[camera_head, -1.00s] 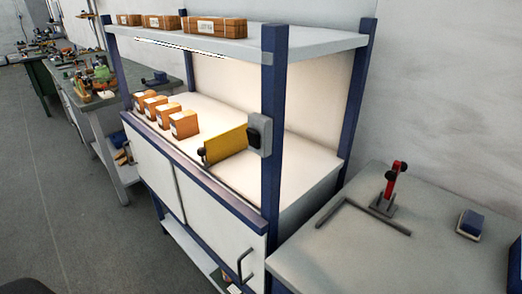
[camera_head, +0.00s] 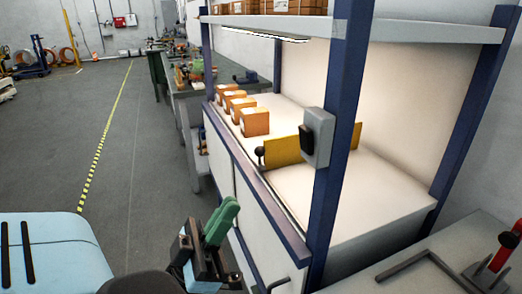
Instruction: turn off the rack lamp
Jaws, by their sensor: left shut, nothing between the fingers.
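The rack lamp (camera_head: 262,34) is a thin white strip under the upper shelf; it looks lit and the worktop below is bright. A grey switch box (camera_head: 322,150) with a black rocker (camera_head: 306,138) is fixed to the rack's front blue post. My left gripper (camera_head: 228,212), with green fingers, is at the bottom middle, in front of the rack's cabinet and lower left of the switch box. Its fingers are together, empty and apart from the switch. My right gripper is not in view.
Several orange boxes (camera_head: 254,121) stand on the worktop (camera_head: 345,190), near a yellow plate (camera_head: 283,151) beside the switch box. The blue post (camera_head: 342,100) rises at the worktop's front corner. A grey bench (camera_head: 400,275) adjoins at lower right. Open floor (camera_head: 125,150) lies left.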

